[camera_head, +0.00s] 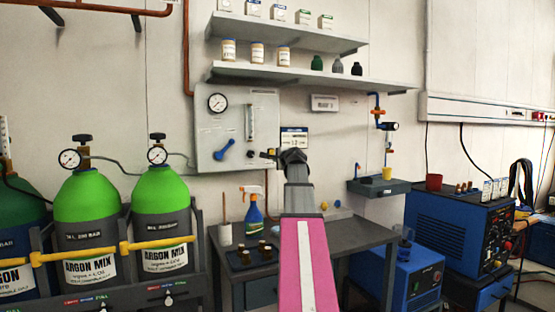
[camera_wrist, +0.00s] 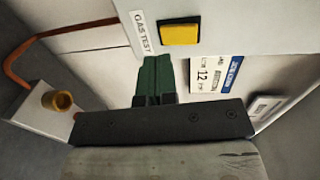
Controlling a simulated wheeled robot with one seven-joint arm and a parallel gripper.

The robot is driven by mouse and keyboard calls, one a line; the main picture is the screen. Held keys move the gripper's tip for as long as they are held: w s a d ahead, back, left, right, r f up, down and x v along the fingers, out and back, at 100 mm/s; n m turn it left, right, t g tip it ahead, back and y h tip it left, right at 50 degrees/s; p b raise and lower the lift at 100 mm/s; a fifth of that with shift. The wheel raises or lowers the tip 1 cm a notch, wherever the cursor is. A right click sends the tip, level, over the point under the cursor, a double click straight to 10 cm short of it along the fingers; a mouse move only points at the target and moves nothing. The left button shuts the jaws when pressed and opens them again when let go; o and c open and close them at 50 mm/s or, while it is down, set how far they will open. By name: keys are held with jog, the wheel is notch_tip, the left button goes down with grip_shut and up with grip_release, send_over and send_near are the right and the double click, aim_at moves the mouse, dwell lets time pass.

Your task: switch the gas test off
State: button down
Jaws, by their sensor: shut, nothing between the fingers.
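In the wrist view, a yellow switch (camera_wrist: 180,34) sits on the grey gas panel (camera_wrist: 240,22) beside a white label (camera_wrist: 145,33) reading GAS TEST. My gripper (camera_wrist: 157,60) has green fingers shut together with nothing between them. Their tips are just below the switch in that view, by the panel's edge; I cannot tell whether they touch anything.
A white card (camera_wrist: 218,75) marked 12 is on the wall beside the panel. A small shelf (camera_head: 379,188) with a yellow cup (camera_head: 386,173) stands to the right. Below are a bench (camera_head: 345,240) and a spray bottle (camera_head: 253,219); green cylinders (camera_head: 88,200) stand left.

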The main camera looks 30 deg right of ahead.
jog(key=s+f, duration=0.1)
jog(key=s, duration=0.9)
jog(key=shift+a, duration=0.3)
jog(key=shift+f, duration=0.1)
